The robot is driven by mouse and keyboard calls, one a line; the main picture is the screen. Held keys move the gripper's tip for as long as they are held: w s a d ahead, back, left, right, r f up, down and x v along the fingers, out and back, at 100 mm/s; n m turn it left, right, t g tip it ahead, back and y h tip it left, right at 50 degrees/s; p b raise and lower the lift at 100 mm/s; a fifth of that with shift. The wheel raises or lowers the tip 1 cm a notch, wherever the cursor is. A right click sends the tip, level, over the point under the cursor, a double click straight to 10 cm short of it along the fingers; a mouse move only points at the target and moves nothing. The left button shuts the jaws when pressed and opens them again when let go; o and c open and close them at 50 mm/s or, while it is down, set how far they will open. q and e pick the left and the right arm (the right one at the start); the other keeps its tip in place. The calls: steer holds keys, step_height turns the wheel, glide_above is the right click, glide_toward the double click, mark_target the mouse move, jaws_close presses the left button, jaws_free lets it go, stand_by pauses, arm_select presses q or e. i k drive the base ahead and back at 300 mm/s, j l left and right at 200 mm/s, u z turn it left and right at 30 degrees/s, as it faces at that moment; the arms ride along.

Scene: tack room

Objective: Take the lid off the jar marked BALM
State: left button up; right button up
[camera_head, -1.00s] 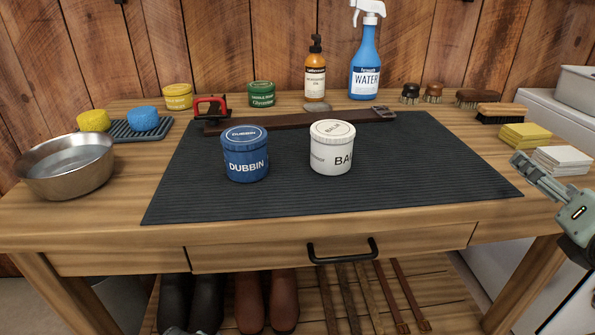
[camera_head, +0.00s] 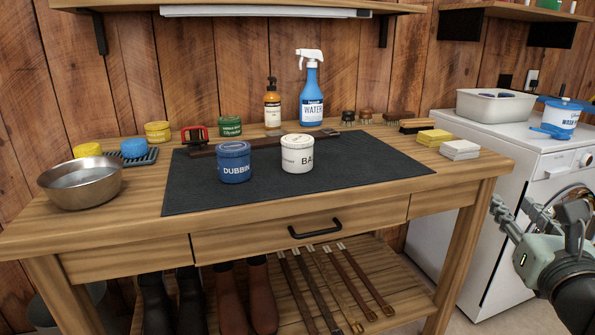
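The white jar (camera_head: 297,157) with the partly visible label "BA" stands upright on the dark mat (camera_head: 355,172), with its white lid (camera_head: 297,141) on top. A blue jar marked DUBBIN (camera_head: 234,166) stands just left of it, also lidded. My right gripper (camera_head: 508,212) is at the lower right, in front of the bench's right end and well away from the jars. Its fingers are seen at an angle and look apart, with nothing visible between them. My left gripper is not in view.
The wooden bench (camera_head: 130,215) holds a steel bowl (camera_head: 80,184) at left, a blue spray bottle (camera_head: 312,95) and amber bottle (camera_head: 272,105) behind, and sponges (camera_head: 434,137) at right. A leather strap lies behind the jars. The mat's front and right are clear.

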mark_target(296, 161)
steer(key=k+u, duration=0.2)
steer(key=u, duration=0.15)
steer(key=k+j+u, duration=0.1)
steer(key=u, duration=0.25)
steer(key=k+j+u, duration=0.1)
steer(key=k+u, duration=0.25)
steer(key=l+u, duration=0.15)
steer(key=u, duration=0.25)
steer(key=i+l+u, duration=0.1)
steer(key=u, duration=0.3)
steer(key=l+u, duration=0.25)
steer(key=u, duration=0.15)
steer(key=k+l, duration=0.1)
steer(key=l, duration=0.3)
steer(key=k+l, duration=0.1)
steer(key=l, duration=0.25)
steer(key=k+l, duration=0.15)
steer(key=l, duration=0.25)
steer(key=k+l, duration=0.1)
steer(key=l, duration=0.25)
steer(key=k+l, duration=0.1)
steer(key=l, duration=0.3)
steer(key=k+l, duration=0.1)
steer(key=l, duration=0.25)
